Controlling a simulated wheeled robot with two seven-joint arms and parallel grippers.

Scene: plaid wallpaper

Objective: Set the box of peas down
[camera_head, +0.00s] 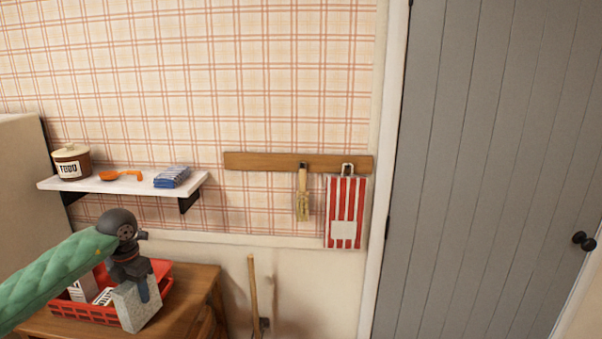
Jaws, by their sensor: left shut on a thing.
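My left gripper (143,288) comes in from the left and points down at the wooden table (195,285). It is shut on a pale grey box, which I take as the box of peas (132,310); no label on it can be read. The box is tilted and overlaps the right front side of a red basket (72,312) in the picture. I cannot tell whether the box touches the basket or the table. My right gripper is not in view.
White items (82,288) are in the basket. A white shelf (95,184) above holds a jar (71,163), an orange scoop (118,175) and a blue folded cloth (172,177). A broom handle (253,295) stands right of the table. The table's right end is bare.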

